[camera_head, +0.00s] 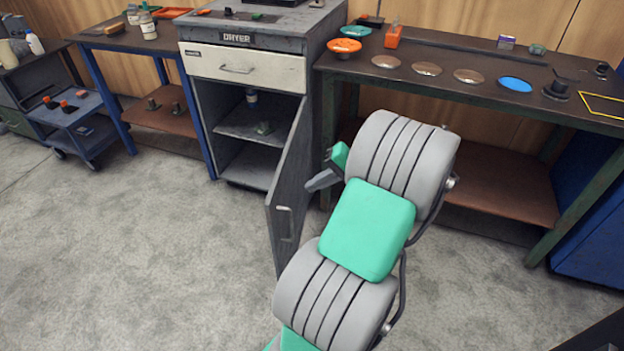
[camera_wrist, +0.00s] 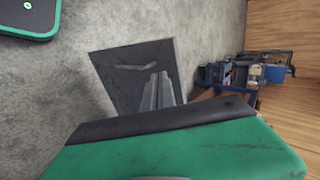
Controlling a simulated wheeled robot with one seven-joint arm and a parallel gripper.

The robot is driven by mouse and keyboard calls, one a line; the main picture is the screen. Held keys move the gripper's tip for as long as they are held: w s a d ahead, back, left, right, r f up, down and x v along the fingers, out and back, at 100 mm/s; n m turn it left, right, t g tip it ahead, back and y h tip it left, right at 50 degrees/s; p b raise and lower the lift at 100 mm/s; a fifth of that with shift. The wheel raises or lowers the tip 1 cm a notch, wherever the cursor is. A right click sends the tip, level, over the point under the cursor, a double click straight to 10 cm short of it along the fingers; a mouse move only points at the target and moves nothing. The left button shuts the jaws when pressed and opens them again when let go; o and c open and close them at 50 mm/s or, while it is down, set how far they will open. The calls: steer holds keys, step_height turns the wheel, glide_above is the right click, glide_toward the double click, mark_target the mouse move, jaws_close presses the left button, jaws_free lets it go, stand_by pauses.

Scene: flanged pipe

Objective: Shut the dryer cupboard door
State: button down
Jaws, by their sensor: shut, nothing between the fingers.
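The dryer cupboard (camera_head: 195,110) is a grey cabinet labelled DRYER, with a cream drawer (camera_head: 245,66) above an open compartment. Its dark grey door (camera_head: 291,185) stands open, hinged on the right and swung out toward the room, with a handle (camera_head: 286,224) low on its free side.
A workbench (camera_head: 440,90) with discs and small items stands right of the cupboard, with a lower shelf (camera_head: 500,185). A blue-legged table (camera_head: 125,42) and a blue cart (camera_head: 80,125) stand left. Bottles and small items sit inside the cupboard. The floor (camera_head: 150,250) in front is clear.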

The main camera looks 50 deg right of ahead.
mark_target(274, 197)
steer(key=w+a+f, duration=0.1)
steer(key=w, duration=0.1)
steer(key=w+a+f+b, duration=0.1)
steer(key=w, duration=0.1)
steer(key=w+a+f+b, duration=0.1)
steer(key=w+a+f, duration=0.1)
steer(key=w, duration=0.1)
steer(key=shift+a+f, duration=0.1)
steer(key=shift+w, duration=0.2)
steer(key=shift+a, duration=0.1)
